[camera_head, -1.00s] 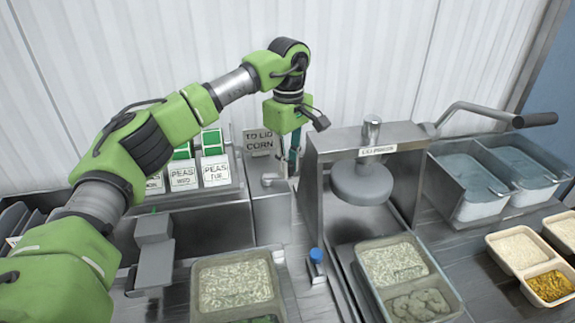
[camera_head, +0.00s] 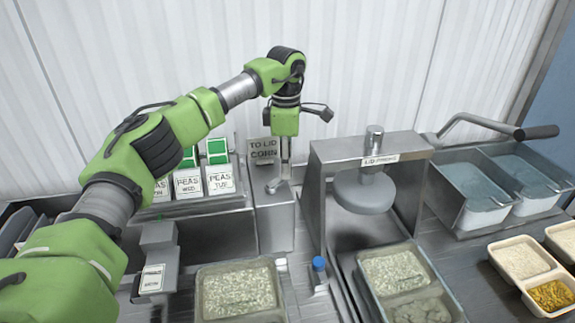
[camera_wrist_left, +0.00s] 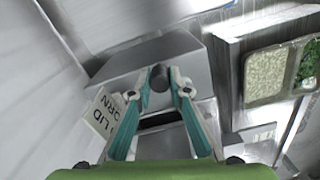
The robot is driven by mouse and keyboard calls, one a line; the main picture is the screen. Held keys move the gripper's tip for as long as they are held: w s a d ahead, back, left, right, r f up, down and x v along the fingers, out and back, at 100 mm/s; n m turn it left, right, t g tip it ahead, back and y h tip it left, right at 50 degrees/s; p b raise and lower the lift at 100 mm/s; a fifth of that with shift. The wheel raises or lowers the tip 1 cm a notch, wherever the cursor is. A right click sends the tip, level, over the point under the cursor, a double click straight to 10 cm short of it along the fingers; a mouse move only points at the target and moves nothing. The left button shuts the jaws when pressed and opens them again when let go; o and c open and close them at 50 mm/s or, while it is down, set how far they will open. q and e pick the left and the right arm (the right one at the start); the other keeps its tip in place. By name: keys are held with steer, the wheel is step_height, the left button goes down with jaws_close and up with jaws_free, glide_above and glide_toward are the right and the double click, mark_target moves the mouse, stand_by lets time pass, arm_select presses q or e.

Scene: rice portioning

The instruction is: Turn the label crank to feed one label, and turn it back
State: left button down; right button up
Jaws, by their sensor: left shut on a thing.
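The label crank (camera_head: 275,186) is a small metal arm on a grey metal box (camera_head: 272,225) in the middle of the head view. My left gripper (camera_head: 284,178) reaches down over it and is shut on the crank's knob. In the left wrist view the dark round knob (camera_wrist_left: 159,78) shows between the teal fingers. A white printed label (camera_head: 152,278) lies on the grey sloped plate of the label dispenser (camera_head: 158,236) at left. My right gripper is in no view.
The lid press (camera_head: 375,150) is close on the right.

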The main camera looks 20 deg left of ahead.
arm_select(q)
steer(key=shift+a+r, duration=0.1)
stand_by(0.4)
steer(key=c, duration=1.9)
jaws_free()
step_height(320, 180, up, 12)
steer(key=shift+f, duration=0.1)
